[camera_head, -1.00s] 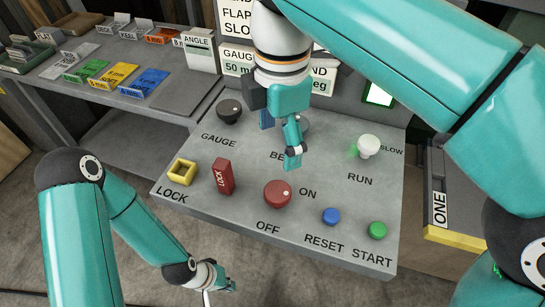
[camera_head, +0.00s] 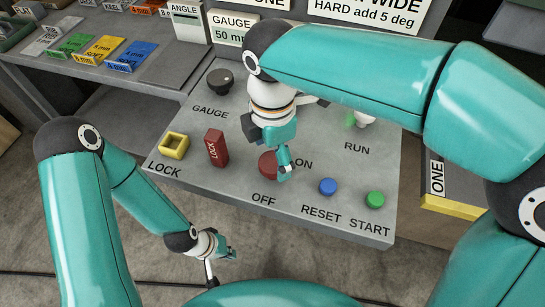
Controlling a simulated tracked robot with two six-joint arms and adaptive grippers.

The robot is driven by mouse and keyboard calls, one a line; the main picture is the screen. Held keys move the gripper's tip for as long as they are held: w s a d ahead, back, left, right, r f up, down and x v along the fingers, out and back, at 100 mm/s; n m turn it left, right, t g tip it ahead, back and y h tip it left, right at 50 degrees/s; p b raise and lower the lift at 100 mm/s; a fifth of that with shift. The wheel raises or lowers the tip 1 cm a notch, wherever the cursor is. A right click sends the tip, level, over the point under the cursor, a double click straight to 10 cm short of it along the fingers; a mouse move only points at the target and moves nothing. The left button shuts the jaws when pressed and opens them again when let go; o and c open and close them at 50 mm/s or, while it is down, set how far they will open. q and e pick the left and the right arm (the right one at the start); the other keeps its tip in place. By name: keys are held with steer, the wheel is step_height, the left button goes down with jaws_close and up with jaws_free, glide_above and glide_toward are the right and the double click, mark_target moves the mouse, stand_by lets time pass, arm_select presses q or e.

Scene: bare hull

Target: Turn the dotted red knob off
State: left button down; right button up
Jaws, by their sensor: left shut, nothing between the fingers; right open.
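The red knob (camera_head: 267,166) sits on the grey panel between the ON and OFF labels. My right gripper (camera_head: 285,171) is open and empty at the knob's right side, covering part of it. The knob's white dot is hidden behind the fingers, and I cannot tell whether they touch it. My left gripper (camera_head: 226,256) is shut and empty, low in front of the panel's front edge.
On the panel (camera_head: 215,187) stand a yellow LOCK socket (camera_head: 173,146), a red LOCK block (camera_head: 216,149), a black GAUGE knob (camera_head: 220,81), a blue RESET button (camera_head: 327,187) and a green START button (camera_head: 375,199). A white knob (camera_head: 364,119) is partly hidden by my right arm.

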steer(key=shift+f, duration=1.05)
steer(key=c, duration=1.2)
steer(key=shift+o, duration=0.3)
